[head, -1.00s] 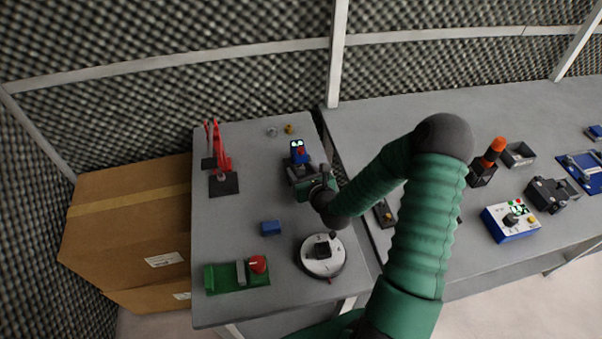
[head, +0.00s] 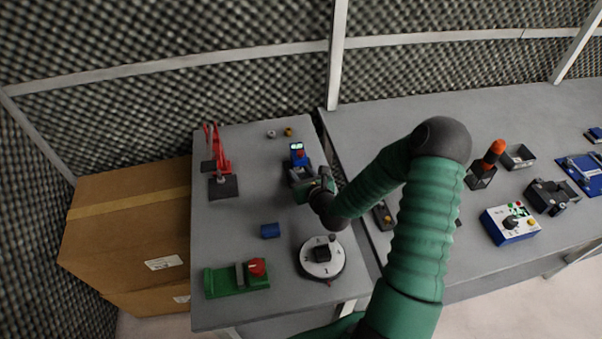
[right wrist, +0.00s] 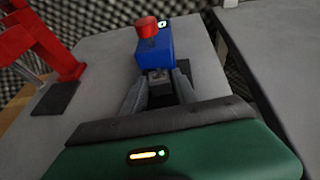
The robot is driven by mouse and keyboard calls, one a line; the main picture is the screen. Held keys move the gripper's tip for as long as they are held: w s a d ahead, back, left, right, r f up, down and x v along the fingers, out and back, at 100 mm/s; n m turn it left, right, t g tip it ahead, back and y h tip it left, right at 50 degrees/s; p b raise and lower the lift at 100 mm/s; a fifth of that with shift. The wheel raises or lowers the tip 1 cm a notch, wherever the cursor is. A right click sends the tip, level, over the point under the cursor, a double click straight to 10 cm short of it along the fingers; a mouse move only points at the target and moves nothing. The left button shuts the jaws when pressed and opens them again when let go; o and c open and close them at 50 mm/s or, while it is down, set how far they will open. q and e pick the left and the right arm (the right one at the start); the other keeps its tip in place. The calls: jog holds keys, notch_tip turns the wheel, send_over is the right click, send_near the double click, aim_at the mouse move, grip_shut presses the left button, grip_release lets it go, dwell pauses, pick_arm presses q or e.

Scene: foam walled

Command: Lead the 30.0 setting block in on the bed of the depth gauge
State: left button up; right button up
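The depth gauge (head: 297,151) is a blue upright housing with a small lit display, at the back of the left table. In the right wrist view the blue housing (right wrist: 154,56) carries a red knob (right wrist: 147,27) and stands just beyond my fingertips. My right gripper (head: 303,181) is at the gauge's near side. In the right wrist view my right gripper (right wrist: 160,84) has a finger on each side of a dark block (right wrist: 161,95), which looks to be the setting block. Its contact with the bed is hidden. My left gripper is out of view.
A red stand (head: 221,160) stands left of the gauge. A blue block (head: 270,230), a round white dial (head: 335,267) and a green fixture (head: 225,281) lie nearer. The right table holds a control box (head: 510,222). Open tabletop lies left of the gauge.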

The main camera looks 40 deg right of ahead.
jog(key=shift+o, duration=1.4)
jog(key=shift+s+r, duration=0.15)
jog(key=shift+s, duration=0.15)
jog(key=v, duration=0.5)
jog(key=shift+s+r+p, duration=0.1)
jog(key=shift+p, duration=0.3)
jog(key=p+v, duration=0.3)
jog(key=p, duration=0.1)
jog(key=p+v, duration=0.2)
jog(key=p, duration=0.3)
jog(key=shift+s+a+r, duration=0.1)
jog(key=shift+a+r, duration=0.1)
jog(key=shift+r, duration=0.35)
jog(key=p+v, duration=0.2)
jog(key=p, duration=0.1)
jog(key=p+v, duration=0.1)
jog(key=v, duration=0.1)
jog(key=shift+s+f+p, duration=0.2)
jog(key=shift+f+p, duration=0.1)
jog(key=shift+p, duration=0.1)
jog(key=shift+s+a+p, duration=0.2)
jog(key=shift+s+p, duration=0.1)
jog(key=shift+s, duration=0.25)
jog(key=shift+f, duration=0.1)
